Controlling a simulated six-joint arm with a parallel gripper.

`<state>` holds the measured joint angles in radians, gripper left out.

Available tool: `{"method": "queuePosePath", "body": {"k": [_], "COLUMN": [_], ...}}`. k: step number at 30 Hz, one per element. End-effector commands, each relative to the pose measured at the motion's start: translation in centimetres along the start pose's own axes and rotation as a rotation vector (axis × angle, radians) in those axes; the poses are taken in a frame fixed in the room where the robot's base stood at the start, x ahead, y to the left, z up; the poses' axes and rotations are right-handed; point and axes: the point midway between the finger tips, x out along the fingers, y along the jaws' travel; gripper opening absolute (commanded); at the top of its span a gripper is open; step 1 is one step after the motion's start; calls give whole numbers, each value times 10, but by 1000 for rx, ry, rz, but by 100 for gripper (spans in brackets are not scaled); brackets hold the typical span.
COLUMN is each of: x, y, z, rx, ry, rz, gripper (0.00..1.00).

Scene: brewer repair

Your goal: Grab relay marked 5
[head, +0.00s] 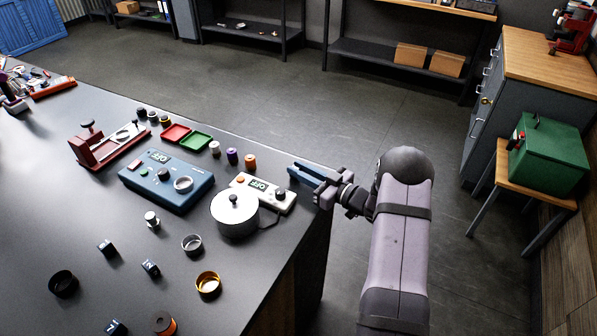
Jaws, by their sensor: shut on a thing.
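Three small dark relay cubes stand on the dark bench: one relay (107,248) at the left, a second relay (151,268) just right of it, and a third relay (117,328) at the bottom edge. Their pale marks are too small to read surely, so I cannot tell which is marked 5. My gripper (294,172) is above the right edge of the bench, beyond the white control box, with its blue fingers pointing left. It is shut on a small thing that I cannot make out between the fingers. The relays in view are well away from it.
A blue control box (166,187), a white control box (262,192) and a lidded pot (234,214) stand mid-bench. Rings, spools, small red and green trays (195,141) and a red fixture (98,152) are around them. A green box (548,155) sits on a stool at right.

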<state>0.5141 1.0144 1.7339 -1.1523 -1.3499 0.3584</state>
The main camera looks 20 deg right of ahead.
Motion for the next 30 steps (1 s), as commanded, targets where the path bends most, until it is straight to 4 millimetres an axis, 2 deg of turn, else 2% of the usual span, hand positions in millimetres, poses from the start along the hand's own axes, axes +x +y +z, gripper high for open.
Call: {"method": "queuePosePath", "body": {"k": [8,21,30], "x": [-1,-4,-5], "y": [0,0,0], "z": [-16,-78,-98], "rx": [-2,-4,0], "ry": [1,2,1], "rz": [0,0,0], "gripper": [0,0,0]}}
